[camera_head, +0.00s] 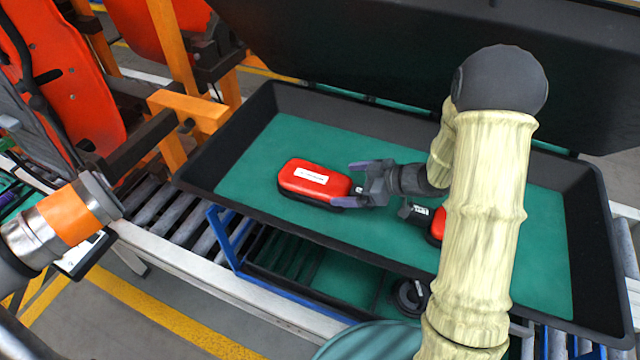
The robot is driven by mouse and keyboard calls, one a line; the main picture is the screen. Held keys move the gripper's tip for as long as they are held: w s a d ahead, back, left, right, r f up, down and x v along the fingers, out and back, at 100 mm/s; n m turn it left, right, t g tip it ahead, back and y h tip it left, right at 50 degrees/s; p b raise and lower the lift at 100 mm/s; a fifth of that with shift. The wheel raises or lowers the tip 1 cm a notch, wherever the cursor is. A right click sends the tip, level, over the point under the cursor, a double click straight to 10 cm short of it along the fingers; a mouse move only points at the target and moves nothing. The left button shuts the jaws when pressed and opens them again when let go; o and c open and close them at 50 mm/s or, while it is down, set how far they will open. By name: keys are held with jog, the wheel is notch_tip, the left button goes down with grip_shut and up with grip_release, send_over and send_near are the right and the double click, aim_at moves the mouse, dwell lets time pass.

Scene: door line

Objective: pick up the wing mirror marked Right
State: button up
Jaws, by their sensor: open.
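A red wing mirror (312,181) with a white label lies on the green floor of a black tray (226,150). The label's writing is too small to read. My gripper (354,183) is open at the right end of this mirror, its fingers pointing left, one on the far side and one on the near side of that end. I cannot tell whether they touch it. A second red mirror (437,225) with a black mount and a small label lies to the right. My arm hides most of it, and its label is not readable.
The black tray has raised walls and rests over a roller conveyor (180,213). A large dark lid or panel (330,45) rises behind it. Orange frames (190,112) with red door panels (60,85) stand at left. The tray's left floor is clear.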

aim_at(331, 182)
jog(key=shift+w+p+x, duration=0.2)
jog(key=shift+p+x, duration=1)
jog(key=shift+x, duration=1.45)
jog(key=shift+r, duration=0.2)
jog(key=shift+r, duration=0.1)
jog(key=c, duration=1.4)
